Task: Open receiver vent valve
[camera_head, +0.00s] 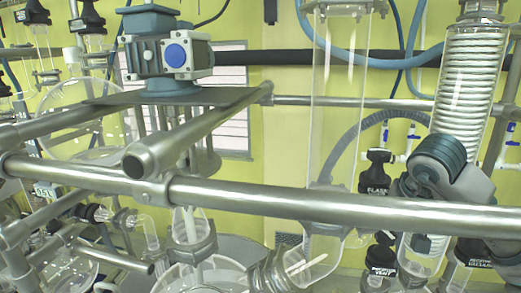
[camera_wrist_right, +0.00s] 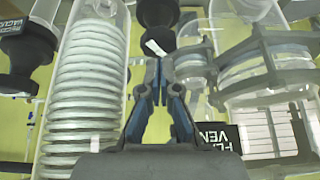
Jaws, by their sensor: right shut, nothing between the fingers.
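The black receiver vent valve (camera_head: 381,258) has a white-lettered label and sits low at the right in the head view, below the long front rail. In the right wrist view, my right gripper (camera_wrist_right: 157,68) is shut and empty. Its fingertips point at a black knob (camera_wrist_right: 158,22) with a small white tag. I cannot read that tag, and I cannot tell whether the fingertips touch the knob. In the head view, my right wrist (camera_head: 442,165) is in front of the coiled condenser, and its fingers are not clear there. My left gripper is out of view.
A steel rail (camera_head: 330,205) crosses the front. The flask vent valve (camera_head: 376,176) is above it, and the receiver vacuum valve (camera_head: 470,254) is right of the receiver vent. A glass coil (camera_wrist_right: 85,80) and a clamped glass joint (camera_wrist_right: 262,68) flank the gripper closely.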

